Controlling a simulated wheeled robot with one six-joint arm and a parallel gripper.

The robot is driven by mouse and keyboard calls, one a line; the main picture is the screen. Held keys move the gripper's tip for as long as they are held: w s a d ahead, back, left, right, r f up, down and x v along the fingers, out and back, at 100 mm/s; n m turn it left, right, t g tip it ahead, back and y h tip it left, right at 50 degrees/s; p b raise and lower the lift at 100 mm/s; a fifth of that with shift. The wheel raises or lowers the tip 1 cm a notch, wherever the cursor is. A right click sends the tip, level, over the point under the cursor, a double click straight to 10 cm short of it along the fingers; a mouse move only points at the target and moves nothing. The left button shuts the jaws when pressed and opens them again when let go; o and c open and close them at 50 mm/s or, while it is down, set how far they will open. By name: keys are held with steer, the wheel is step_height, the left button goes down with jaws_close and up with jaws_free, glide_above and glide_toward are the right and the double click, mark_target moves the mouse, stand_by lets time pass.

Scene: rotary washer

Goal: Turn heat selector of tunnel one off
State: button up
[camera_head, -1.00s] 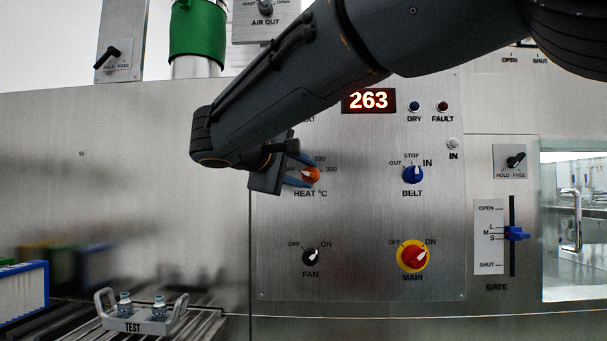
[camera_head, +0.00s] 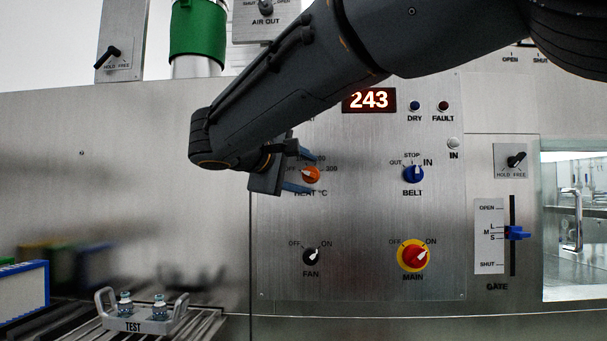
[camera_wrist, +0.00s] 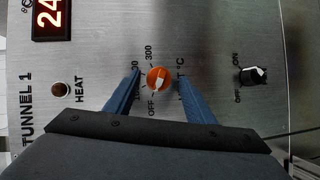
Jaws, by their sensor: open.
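The heat selector is an orange knob (camera_head: 311,175) with a white pointer, under the lit display on the tunnel one panel. In the wrist view the knob (camera_wrist: 158,79) sits between my two blue fingers, and its pointer is turned down toward the OFF label. My gripper (camera_wrist: 160,74) is open, with one finger on each side of the knob and a visible gap to each. In the head view, my gripper (camera_head: 312,172) reaches the knob from the left, its fingers above and below it. The fingers partly hide the scale and HEAT label.
The display (camera_head: 368,100) reads 243. The belt knob (camera_head: 413,174) is to the right, the fan knob (camera_head: 311,257) below, and the red main switch (camera_head: 413,256) at lower right. A TEST tray (camera_head: 140,325) stands at lower left.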

steer(key=v, duration=0.7)
steer(key=shift+s+a, duration=0.2)
steer(key=shift+s, duration=0.1)
steer(key=s+d+f+g+y, duration=0.1)
steer(key=s+d+f+g, duration=0.2)
steer(key=f, duration=0.5)
steer(key=s+d+f+m+g, duration=0.1)
steer(key=d+f+g, duration=0.1)
steer(key=d+f, duration=0.55)
steer(key=s+d+f+g+y, duration=0.1)
steer(key=s+d+f+g, duration=0.2)
steer(key=f, duration=0.6)
steer(key=s+d+f+m+g+y, duration=0.2)
steer(key=s+f+m+g+y, duration=0.15)
steer(key=s+f, duration=0.65)
steer(key=s+d+f+m+g+y, duration=0.2)
steer(key=s+f+m+g+y, duration=0.15)
steer(key=s+f, duration=0.6)
steer(key=d+r+m+t+h+p, duration=0.1)
steer(key=d+r+p, duration=0.6)
steer(key=p, duration=0.7)
steer(key=shift+w+d+m, duration=0.25)
steer(key=shift+d+m, duration=0.05)
steer(key=shift+m, duration=0.5)
steer(key=shift+c, duration=0.4)
